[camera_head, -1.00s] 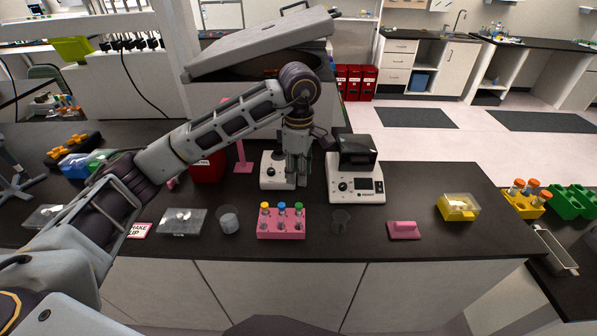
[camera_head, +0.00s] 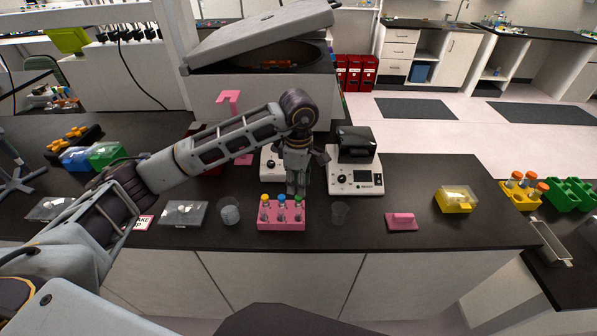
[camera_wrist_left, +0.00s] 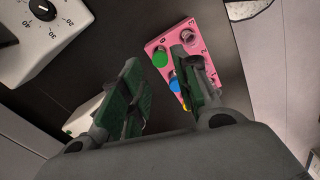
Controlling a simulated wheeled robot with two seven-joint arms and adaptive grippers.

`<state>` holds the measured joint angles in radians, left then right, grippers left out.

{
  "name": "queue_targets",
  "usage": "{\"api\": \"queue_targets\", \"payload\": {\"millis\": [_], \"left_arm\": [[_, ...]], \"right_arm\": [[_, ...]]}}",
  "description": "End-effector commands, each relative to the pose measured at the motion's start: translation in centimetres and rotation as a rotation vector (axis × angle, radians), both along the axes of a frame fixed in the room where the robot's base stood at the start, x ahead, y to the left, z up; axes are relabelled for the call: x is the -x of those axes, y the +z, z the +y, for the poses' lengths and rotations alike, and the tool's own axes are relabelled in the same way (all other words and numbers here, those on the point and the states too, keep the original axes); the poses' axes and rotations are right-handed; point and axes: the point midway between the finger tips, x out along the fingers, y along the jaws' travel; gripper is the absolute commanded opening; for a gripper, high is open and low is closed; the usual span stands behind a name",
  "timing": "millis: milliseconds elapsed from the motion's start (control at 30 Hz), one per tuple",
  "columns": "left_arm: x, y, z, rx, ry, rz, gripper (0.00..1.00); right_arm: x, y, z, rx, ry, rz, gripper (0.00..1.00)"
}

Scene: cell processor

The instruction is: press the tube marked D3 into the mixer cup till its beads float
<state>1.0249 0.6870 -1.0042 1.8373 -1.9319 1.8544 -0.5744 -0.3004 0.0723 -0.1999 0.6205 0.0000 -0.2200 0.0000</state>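A pink rack (camera_head: 281,222) on the dark bench holds tubes with yellow (camera_head: 265,198), blue (camera_head: 281,199) and green (camera_head: 298,198) caps. The wrist view shows the green cap (camera_wrist_left: 160,60), blue cap (camera_wrist_left: 174,86) and part of the yellow cap (camera_wrist_left: 186,106); I cannot read D3 on any tube. The white mixer (camera_head: 269,166) stands behind the rack, its top largely hidden by my left arm. My left gripper (camera_head: 296,186) is open and empty, just behind the rack's green-capped end. My right gripper is out of view.
A white device with a dark lid (camera_head: 355,178) stands right of the mixer. Clear cups (camera_head: 229,212) (camera_head: 340,213) flank the rack. A pink block (camera_head: 402,222) and a yellow box (camera_head: 456,199) lie to the right, with bare bench between.

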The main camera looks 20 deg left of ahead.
Motion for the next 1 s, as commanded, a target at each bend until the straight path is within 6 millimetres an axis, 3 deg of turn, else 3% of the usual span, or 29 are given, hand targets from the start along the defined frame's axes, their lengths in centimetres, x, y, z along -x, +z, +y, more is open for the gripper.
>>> {"api": "queue_targets", "payload": {"millis": [500, 1000], "left_arm": [[0.0, -5.7, 0.0, 0.0, 0.0, 0.001, 0.31], [0.0, -6.8, 0.0, -0.001, 0.0, 0.0, 0.31]], "right_arm": [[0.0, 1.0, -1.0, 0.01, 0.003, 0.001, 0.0], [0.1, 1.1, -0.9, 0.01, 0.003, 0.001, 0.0]]}}
